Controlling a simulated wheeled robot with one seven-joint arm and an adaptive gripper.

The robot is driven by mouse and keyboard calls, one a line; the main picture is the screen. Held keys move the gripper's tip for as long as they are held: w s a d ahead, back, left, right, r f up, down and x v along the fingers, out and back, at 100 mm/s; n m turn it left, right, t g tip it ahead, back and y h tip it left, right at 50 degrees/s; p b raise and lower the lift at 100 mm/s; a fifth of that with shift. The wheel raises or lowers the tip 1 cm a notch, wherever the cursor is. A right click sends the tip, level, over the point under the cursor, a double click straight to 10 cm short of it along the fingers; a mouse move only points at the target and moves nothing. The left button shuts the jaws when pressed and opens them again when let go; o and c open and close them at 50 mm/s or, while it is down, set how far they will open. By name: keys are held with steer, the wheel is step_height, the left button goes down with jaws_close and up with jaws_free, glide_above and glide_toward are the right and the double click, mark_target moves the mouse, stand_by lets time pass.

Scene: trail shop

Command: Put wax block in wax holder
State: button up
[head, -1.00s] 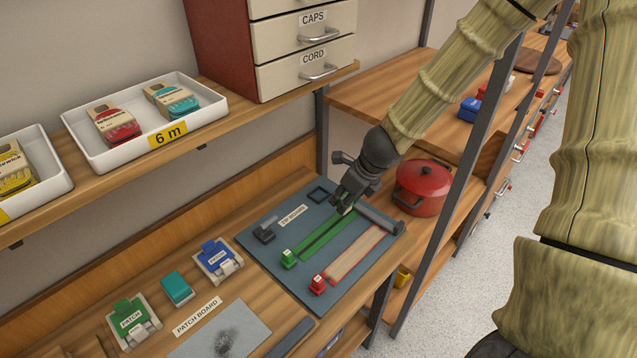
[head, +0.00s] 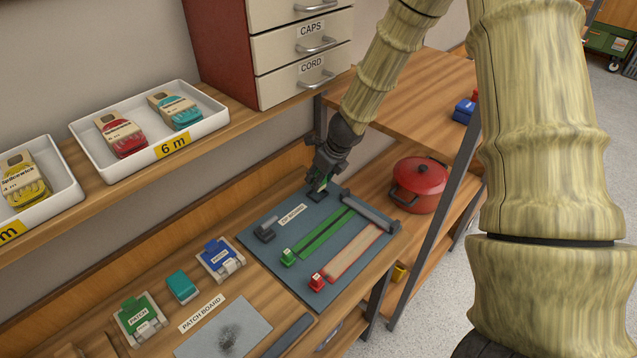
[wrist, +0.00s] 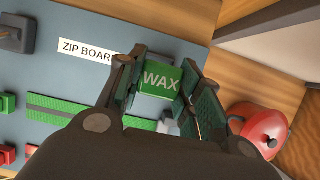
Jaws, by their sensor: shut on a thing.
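My gripper (head: 322,180) is shut on the green wax block, which is labelled WAX. The block (wrist: 160,81) shows between the fingers in the wrist view, label facing the camera. In the head view only a small green part of the block (head: 324,184) shows at the fingertips. The wax holder (head: 316,197), a dark square frame, is at the back corner of the blue-grey zip board (head: 292,245). My gripper is right over it, and hides part of it. I cannot tell whether the block touches the holder or is inside it.
Green (head: 325,236) and red-edged (head: 350,253) zipper strips lie on the board, with a grey bar (head: 370,213) at their far end. A dark clamp-like piece (head: 265,228) stands at the left. A red pot (head: 420,184) stands beyond the board's right side.

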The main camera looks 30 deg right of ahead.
steer(key=shift+w, duration=0.25)
steer(key=shift+f, duration=1.75)
steer(key=shift+f, duration=0.2)
steer(key=o, duration=1)
steer(key=shift+r, duration=0.2)
steer(key=v, duration=1.2)
steer(key=shift+w+p, duration=0.1)
steer(key=shift+p, duration=0.3)
